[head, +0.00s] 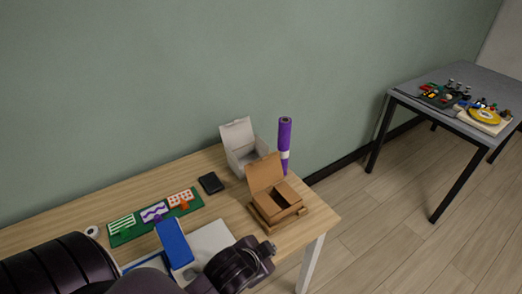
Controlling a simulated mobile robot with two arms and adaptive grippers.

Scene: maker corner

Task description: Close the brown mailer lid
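The brown mailer (278,203) is an open cardboard box near the right end of the wooden table. Its lid (264,173) stands up at the back of the box, tilted slightly backward. The box's inside is visible and looks empty. It rests on a brown wooden base (262,222). Dark links of my own arm cross the bottom left, and one ends just in front of the mailer, apart from it. I make out no gripper fingers in the head view.
A white open box (241,146) and an upright purple roll (284,140) stand behind the mailer. A black flat item (210,183), a green board with cards (123,232) and a blue box (174,242) lie to the left. A grey table (470,85) stands far right.

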